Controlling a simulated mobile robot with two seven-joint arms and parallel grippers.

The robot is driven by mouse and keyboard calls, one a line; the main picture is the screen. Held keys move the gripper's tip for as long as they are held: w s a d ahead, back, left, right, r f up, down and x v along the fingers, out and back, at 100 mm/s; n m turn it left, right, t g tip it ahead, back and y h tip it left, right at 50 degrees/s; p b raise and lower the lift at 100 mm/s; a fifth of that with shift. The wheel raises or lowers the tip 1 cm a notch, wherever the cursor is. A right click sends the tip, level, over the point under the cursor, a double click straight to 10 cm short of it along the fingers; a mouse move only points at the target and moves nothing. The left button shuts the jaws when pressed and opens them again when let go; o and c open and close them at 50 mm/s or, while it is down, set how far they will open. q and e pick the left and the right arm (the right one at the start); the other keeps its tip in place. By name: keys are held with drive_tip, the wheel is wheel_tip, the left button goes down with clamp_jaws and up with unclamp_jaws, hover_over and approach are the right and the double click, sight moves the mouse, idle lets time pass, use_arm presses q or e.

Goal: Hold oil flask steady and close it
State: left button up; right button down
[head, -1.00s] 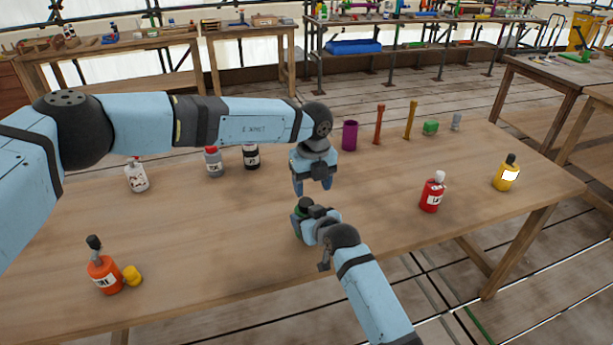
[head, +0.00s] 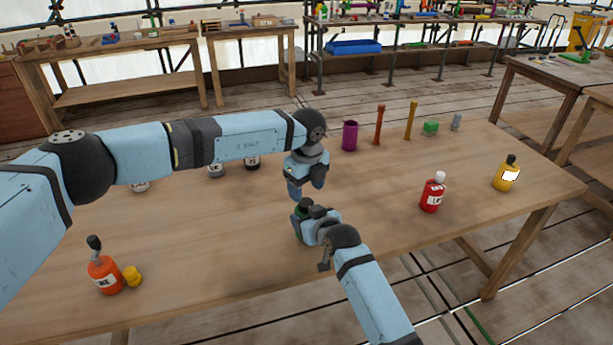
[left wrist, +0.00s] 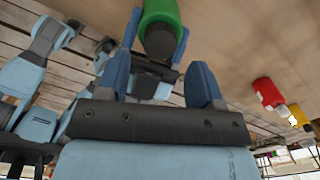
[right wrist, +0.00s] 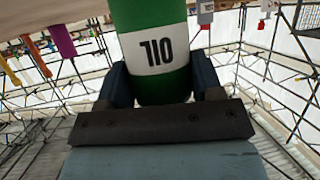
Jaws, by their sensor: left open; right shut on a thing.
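The oil flask is green with a white band reading OIL in the right wrist view (right wrist: 163,50). In the head view only a little of its green side and dark top (head: 303,204) shows. My right gripper (head: 304,224) is shut on the flask and hides most of it. My left gripper (head: 306,190) is open and empty just above the flask. In the left wrist view the flask's dark round top (left wrist: 160,41) lies between and beyond the open fingers, apart from them. I cannot tell how firmly that dark top is seated.
An orange bottle (head: 105,277) and a yellow piece (head: 132,276) stand front left. A red bottle (head: 432,194) and a yellow bottle (head: 506,175) stand right. A purple cup (head: 350,136) stands behind. Several bottles are partly hidden behind my left arm. The table (head: 220,250) is clear around the grippers.

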sight(306, 202)
use_arm(q)
drive_tip(key=shift+w+f, duration=0.1)
drive_tip(key=shift+f, duration=2.1)
drive_tip(key=c, duration=0.9)
drive_tip(key=m, duration=0.6)
drive_tip(key=shift+m, duration=0.4)
drive_tip(key=shift+c, duration=0.2)
drive_tip(key=o, duration=1)
drive_tip(key=shift+r, duration=0.1)
